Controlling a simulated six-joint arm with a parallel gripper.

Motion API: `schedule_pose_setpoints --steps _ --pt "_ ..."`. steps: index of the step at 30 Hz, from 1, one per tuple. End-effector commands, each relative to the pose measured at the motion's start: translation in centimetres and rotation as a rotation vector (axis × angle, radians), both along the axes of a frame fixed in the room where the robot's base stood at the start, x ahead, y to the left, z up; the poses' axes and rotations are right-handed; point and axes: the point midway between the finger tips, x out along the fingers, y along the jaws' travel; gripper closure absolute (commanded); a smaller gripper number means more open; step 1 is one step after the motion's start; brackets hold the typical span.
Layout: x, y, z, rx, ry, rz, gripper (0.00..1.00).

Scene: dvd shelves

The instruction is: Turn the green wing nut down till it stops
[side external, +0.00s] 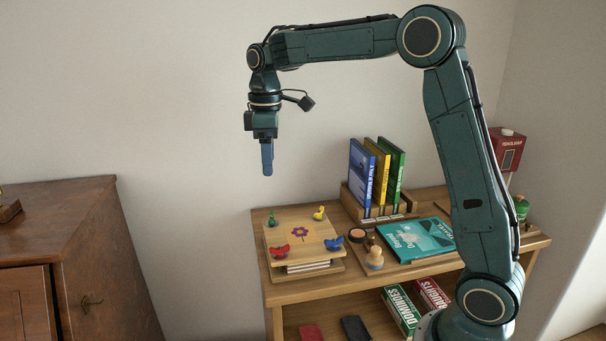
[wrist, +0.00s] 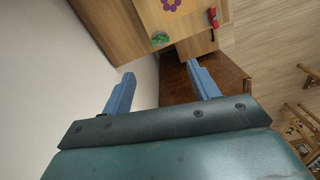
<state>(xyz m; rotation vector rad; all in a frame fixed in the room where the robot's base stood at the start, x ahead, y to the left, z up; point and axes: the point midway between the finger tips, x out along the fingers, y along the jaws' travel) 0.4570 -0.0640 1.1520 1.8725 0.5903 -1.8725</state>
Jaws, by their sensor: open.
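The green wing nut (side external: 271,217) stands at the back left corner of a wooden flower press (side external: 290,254) on the shelf top. It also shows in the wrist view (wrist: 160,39), beyond the gap between my fingers. A yellow wing nut (side external: 319,213), a red wing nut (side external: 278,251) and a blue wing nut (side external: 333,244) sit at the press's other corners. A purple flower is painted on the top board. My gripper (side external: 267,172) hangs above the press, well clear of the green nut. In the wrist view its two blue fingers (wrist: 163,83) are apart and empty.
Upright blue, yellow and green books (side external: 377,172) stand in a wooden holder behind the press. A brown cabinet (side external: 70,235) stands at left. The air around my gripper is free.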

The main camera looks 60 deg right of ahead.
Motion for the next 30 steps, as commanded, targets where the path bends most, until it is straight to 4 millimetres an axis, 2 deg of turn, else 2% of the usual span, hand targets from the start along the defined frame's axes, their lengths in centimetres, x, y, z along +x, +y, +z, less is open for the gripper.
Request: schedule_pose_setpoints --steps 8,21,30 --pt "-0.1 0.0 -2.6 0.000 0.004 0.000 0.40" --pt "-0.1 0.0 -9.3 0.000 0.005 -0.001 0.40" --pt "-0.1 0.0 -12.6 0.000 0.003 -0.001 0.40"
